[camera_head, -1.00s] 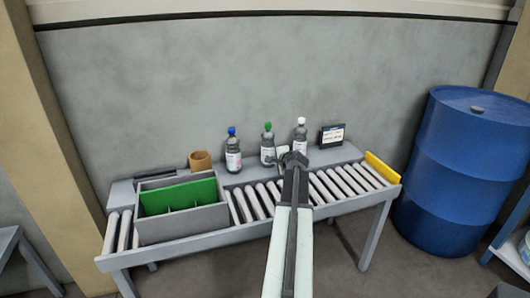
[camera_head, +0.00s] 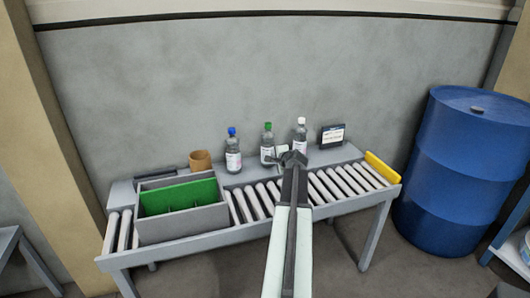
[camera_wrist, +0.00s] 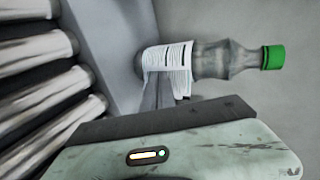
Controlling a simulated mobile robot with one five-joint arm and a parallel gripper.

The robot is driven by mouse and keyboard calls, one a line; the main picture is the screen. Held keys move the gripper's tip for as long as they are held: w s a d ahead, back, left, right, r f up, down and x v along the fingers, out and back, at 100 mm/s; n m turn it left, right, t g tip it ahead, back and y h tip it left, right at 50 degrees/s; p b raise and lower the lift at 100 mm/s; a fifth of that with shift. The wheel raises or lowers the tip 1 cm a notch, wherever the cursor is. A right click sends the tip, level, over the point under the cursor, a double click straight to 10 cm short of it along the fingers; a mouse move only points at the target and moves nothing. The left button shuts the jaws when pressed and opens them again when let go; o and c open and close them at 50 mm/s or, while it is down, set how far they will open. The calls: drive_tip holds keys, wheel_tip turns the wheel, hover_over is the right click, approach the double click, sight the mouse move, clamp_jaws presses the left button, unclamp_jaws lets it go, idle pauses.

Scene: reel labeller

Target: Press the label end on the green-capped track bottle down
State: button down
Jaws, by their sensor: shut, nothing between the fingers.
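The green-capped track bottle (camera_head: 268,143) stands upright on the bench behind the rollers, between two other bottles. It also shows in the wrist view (camera_wrist: 228,59), lying sideways in that picture with its green cap to the right. Its white printed label (camera_wrist: 168,56) wraps the body, and a label end (camera_head: 283,149) sticks out from the bottle on its right side in the head view. My gripper (camera_head: 293,157) is shut and empty, just in front and right of the bottle. In the wrist view the fingers (camera_wrist: 164,96) are close to the label end; I cannot tell whether they touch.
A blue-capped bottle (camera_head: 233,153) stands to the left and a white-capped bottle (camera_head: 300,136) to the right. A small sign (camera_head: 331,135) stands further right. A brown tape roll (camera_head: 200,160) and a grey crate with green dividers (camera_head: 183,231) are left. A blue drum (camera_head: 462,175) stands right.

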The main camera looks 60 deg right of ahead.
drive_tip(key=shift+w+d, duration=0.4)
drive_tip(key=shift+w, duration=0.15)
idle(3.3)
drive_tip(key=shift+s+d, duration=0.3)
drive_tip(key=shift+d, duration=0.2)
idle(0.6)
idle(0.3)
drive_tip(key=shift+s+a, duration=0.9)
drive_tip(key=shift+s, duration=0.3)
drive_tip(key=shift+s+a, duration=0.9)
drive_tip(key=shift+s, duration=0.35)
